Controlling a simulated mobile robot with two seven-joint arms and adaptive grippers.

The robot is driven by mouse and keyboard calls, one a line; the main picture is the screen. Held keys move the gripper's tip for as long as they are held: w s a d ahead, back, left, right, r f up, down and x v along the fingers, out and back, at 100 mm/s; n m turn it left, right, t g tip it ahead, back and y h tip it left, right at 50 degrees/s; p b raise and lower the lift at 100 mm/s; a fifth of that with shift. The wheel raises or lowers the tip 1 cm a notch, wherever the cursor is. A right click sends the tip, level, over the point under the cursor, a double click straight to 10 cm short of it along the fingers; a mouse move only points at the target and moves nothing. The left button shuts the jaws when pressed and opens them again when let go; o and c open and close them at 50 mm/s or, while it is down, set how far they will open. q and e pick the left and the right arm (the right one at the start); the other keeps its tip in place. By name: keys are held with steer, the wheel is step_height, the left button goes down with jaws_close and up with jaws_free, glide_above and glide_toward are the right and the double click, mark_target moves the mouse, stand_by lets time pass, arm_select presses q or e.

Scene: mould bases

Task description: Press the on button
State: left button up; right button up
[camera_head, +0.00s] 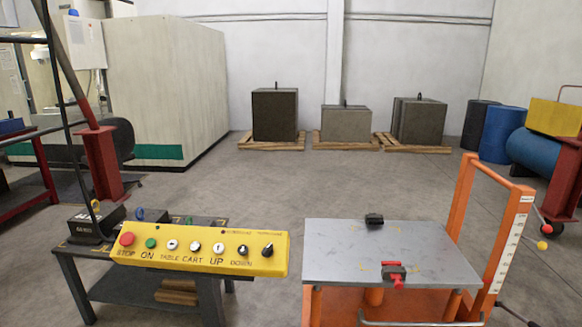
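A yellow control panel (215,262) lies in front of me, left of centre, with a row of buttons and black labels. The green button (151,243) stands above the label "ON". To its left is a red button (127,239) above "STOP". To its right are several white and black controls, with labels such as "TABLE", "CART", "UP" and "DOWN". Nothing covers the green button, and nothing touches it. Neither of my grippers shows in this view.
A dark metal table (100,266) stands at or behind the panel, with dark blocks (93,222) on it. An orange lift cart (465,200) with a grey top (340,255) stands at right. Concrete blocks (275,113) sit on pallets at the back. The floor between is clear.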

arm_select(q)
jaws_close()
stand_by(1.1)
